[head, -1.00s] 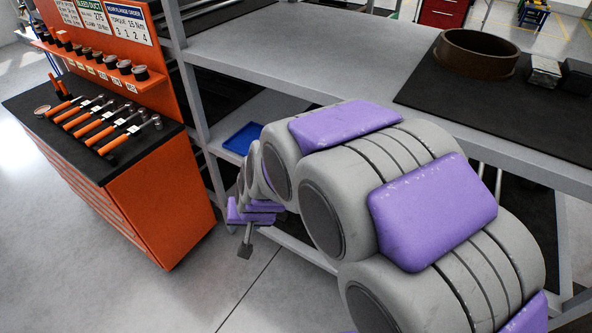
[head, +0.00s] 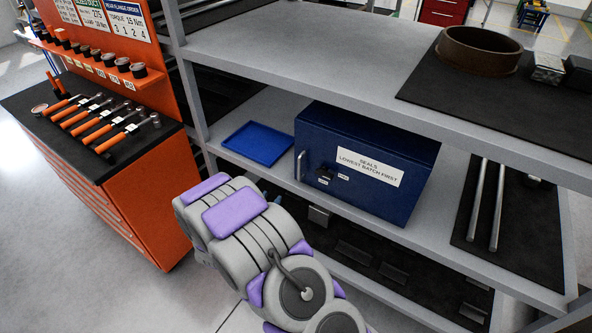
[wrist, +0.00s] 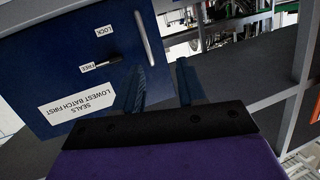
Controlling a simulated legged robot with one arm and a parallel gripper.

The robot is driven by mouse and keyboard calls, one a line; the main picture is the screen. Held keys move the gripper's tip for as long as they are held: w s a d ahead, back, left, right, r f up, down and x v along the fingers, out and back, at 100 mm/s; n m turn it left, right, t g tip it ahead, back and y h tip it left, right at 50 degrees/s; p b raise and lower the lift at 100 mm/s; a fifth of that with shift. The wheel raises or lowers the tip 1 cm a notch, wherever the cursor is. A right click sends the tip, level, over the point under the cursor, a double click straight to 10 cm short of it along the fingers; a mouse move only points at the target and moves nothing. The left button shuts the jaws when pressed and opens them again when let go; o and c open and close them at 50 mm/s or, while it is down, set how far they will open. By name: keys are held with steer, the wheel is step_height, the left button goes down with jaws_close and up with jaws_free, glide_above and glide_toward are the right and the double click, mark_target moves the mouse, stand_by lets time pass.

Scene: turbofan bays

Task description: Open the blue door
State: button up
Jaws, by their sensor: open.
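The blue door (head: 365,190) is the front of a blue box on the middle shelf, and it looks shut. It bears a white label, "SEALS LOWEST BATCH FIRST". A pale upright bar handle (head: 299,166) is at its left edge, with a small dark latch (head: 324,174) beside it. In the wrist view the door (wrist: 60,70) appears turned over, with the handle (wrist: 148,38) just beyond my gripper (wrist: 160,85). The latch lever (wrist: 100,63) lies near the "FREE" label. My gripper is open with nothing between its fingers; my arm mostly hides it in the head view.
A blue tray (head: 258,144) lies left of the box on the same shelf. Metal rods (head: 485,205) lie on a black mat to the right. An orange tool cabinet (head: 150,215) stands left. The upper shelf (head: 330,60) overhangs the box, and a brown ring (head: 478,50) sits on it.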

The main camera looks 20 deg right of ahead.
steer(key=w+d+t+h+b, duration=0.1)
steer(key=w+d+h+b, duration=0.1)
steer(key=w+d, duration=0.9)
steer(key=shift+d+h+b, duration=0.3)
steer(key=shift+d+b, duration=0.3)
steer(key=shift+d, duration=0.45)
steer(key=shift+w+f, duration=0.1)
jaws_close()
steer(key=shift+n, duration=0.3)
